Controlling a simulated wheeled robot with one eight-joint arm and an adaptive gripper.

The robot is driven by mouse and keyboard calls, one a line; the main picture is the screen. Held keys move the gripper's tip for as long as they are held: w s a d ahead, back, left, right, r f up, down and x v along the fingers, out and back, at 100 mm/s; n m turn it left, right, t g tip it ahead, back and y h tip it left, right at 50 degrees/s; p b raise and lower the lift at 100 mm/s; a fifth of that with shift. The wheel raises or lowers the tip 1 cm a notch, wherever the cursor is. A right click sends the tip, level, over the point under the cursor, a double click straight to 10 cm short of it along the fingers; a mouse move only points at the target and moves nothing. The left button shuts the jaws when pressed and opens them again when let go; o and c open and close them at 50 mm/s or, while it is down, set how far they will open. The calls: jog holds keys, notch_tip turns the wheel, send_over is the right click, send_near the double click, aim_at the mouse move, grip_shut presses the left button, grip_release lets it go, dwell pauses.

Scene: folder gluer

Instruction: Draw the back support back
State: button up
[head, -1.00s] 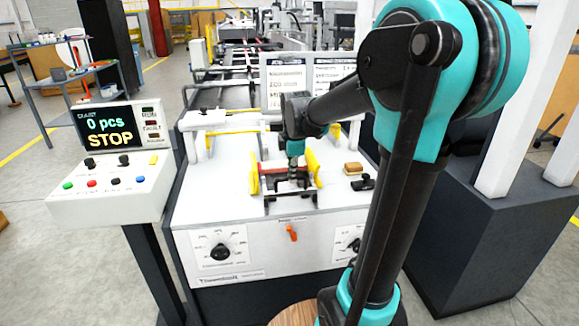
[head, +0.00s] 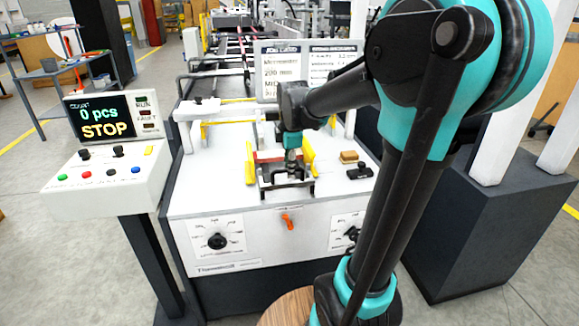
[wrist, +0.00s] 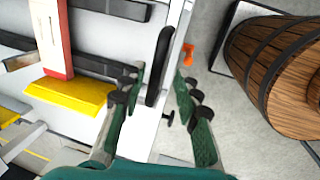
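The back support appears to be the dark bracket with a crossbar (head: 287,185) at the front of the machine's white top, between two yellow side guides (head: 250,163) (head: 308,158). My gripper (head: 292,168) points down right over it in the head view, and its fingers are hard to make out there. In the wrist view my gripper (wrist: 157,90) is open, with its green fingers spread apart. A black upright bar (wrist: 160,65), likely part of the back support, shows in the gap between the fingertips. I cannot tell whether a finger touches it.
A wooden block (head: 349,157) and a black clamp (head: 359,172) sit to the right. An orange lever (head: 287,221) and a dial (head: 217,241) are on the front panel. A control console (head: 108,175) reading STOP stands left.

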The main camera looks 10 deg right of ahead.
notch_tip(320, 180, up, 12)
jog(key=s, duration=0.2)
jog(key=shift+s+f, duration=0.15)
jog(key=shift+s, duration=0.05)
dwell(0.3)
jog(key=s+d+f+m, duration=0.1)
jog(key=s+f+m, duration=0.4)
jog(key=f, duration=0.3)
jog(key=s+d+f+m+t, duration=0.1)
jog(key=s+f+m, duration=0.4)
jog(key=f+m, duration=0.2)
jog(key=s+d+f+m+t, duration=0.1)
jog(key=s+f+m, duration=0.4)
jog(key=f, duration=0.5)
jog(key=shift+d+f+m, duration=0.25)
jog(key=shift+d+m, duration=0.15)
jog(key=shift+m, duration=0.1)
